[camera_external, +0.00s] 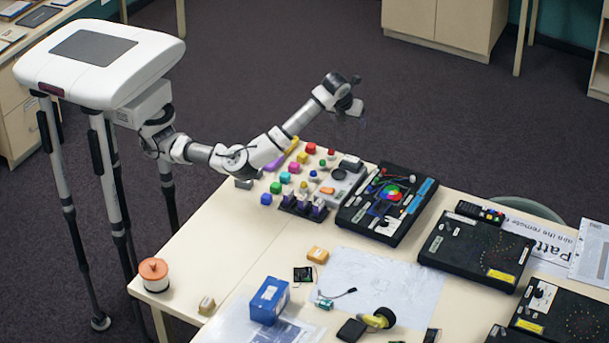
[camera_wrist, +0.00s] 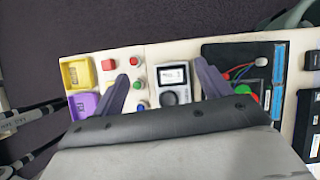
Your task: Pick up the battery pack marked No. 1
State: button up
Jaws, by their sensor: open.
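No marking "No. 1" is legible in either view, so I cannot tell which thing is that battery pack. Several small dark blocks with purple tops stand in a black holder (camera_external: 288,206) near the table's left edge. My gripper (camera_external: 354,98) is raised beyond the table's far left edge, well apart from these. In the wrist view my gripper (camera_wrist: 163,72) is open, with nothing between its fingers.
Coloured blocks and buttons, a grey device (camera_external: 342,184) and a black board with a colour wheel (camera_external: 388,204) crowd the table's far end. Black panels (camera_external: 476,247) lie at right. An orange-topped jar (camera_external: 154,275) stands at the left corner. The table's left strip is mostly clear.

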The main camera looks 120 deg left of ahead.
jog(key=m+h, duration=0.1)
send_near(351, 158)
jog(key=shift+p+x, duration=1.4)
jog(key=shift+x, duration=2.85)
jog(key=shift+w, duration=0.1)
jog(key=shift+c, duration=0.2)
jog(key=shift+d, duration=0.1)
jog(key=c, duration=1.1)
jog(key=shift+o, duration=0.2)
jog(key=shift+r, duration=0.1)
